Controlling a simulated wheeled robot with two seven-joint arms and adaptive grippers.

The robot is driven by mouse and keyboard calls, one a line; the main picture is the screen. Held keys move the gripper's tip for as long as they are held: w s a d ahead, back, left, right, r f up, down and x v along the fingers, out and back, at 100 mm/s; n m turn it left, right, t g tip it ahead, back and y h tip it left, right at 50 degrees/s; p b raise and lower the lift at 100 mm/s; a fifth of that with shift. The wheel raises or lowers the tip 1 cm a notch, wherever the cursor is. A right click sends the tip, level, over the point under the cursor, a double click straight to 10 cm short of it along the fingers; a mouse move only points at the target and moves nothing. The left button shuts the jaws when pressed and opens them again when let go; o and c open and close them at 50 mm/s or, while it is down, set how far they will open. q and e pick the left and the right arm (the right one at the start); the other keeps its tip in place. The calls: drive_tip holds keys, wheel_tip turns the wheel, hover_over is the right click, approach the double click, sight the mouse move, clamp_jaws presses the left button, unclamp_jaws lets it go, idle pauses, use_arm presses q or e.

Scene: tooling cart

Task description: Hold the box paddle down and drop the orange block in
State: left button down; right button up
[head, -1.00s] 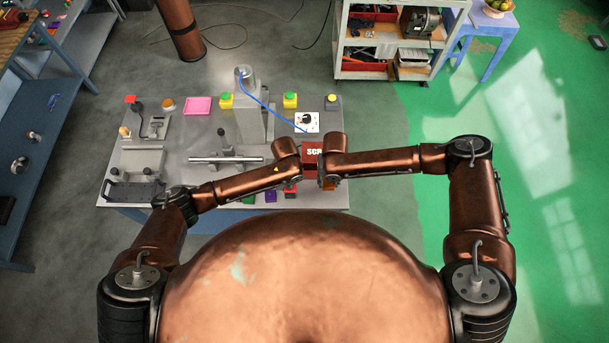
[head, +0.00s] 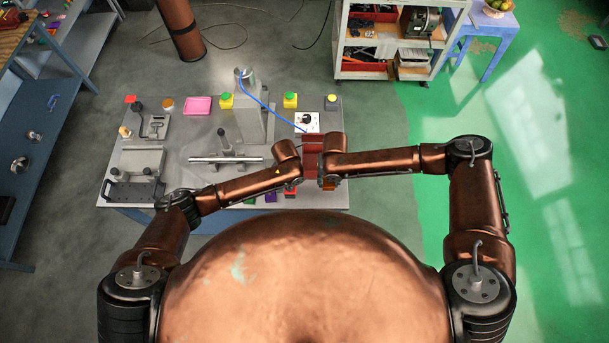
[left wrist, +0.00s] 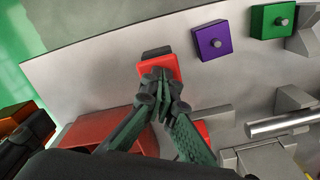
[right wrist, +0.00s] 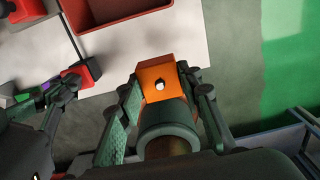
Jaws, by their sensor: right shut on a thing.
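The red box (head: 312,145) stands between my two wrists in the head view, with its labelled lid no longer facing up and a dark red inside showing. Its open top also shows in the right wrist view (right wrist: 115,10). The red paddle (left wrist: 160,66) has a black base. My left gripper (left wrist: 161,80) is shut and empty, its fingertips together on the paddle; it also shows at the paddle in the right wrist view (right wrist: 68,82). My right gripper (right wrist: 162,88) is shut on the orange block (right wrist: 155,72), which is beside the box, outside it.
A purple block (left wrist: 212,40) and a green block (left wrist: 272,20) with knobs sit along the near table edge. A steel bar fixture (head: 225,160) and a grey post (head: 250,110) with a blue cable stand to the left. A white dial plate (head: 307,122) is behind the box.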

drive_tip(key=shift+w, duration=0.15)
idle(0.3)
drive_tip(key=w, duration=1.1)
drive_tip(key=shift+w+f, duration=0.25)
drive_tip(key=shift+w, duration=0.15)
drive_tip(key=shift+f, duration=0.15)
idle(0.4)
drive_tip(key=shift+f, duration=0.25)
drive_tip(key=o, duration=1.2)
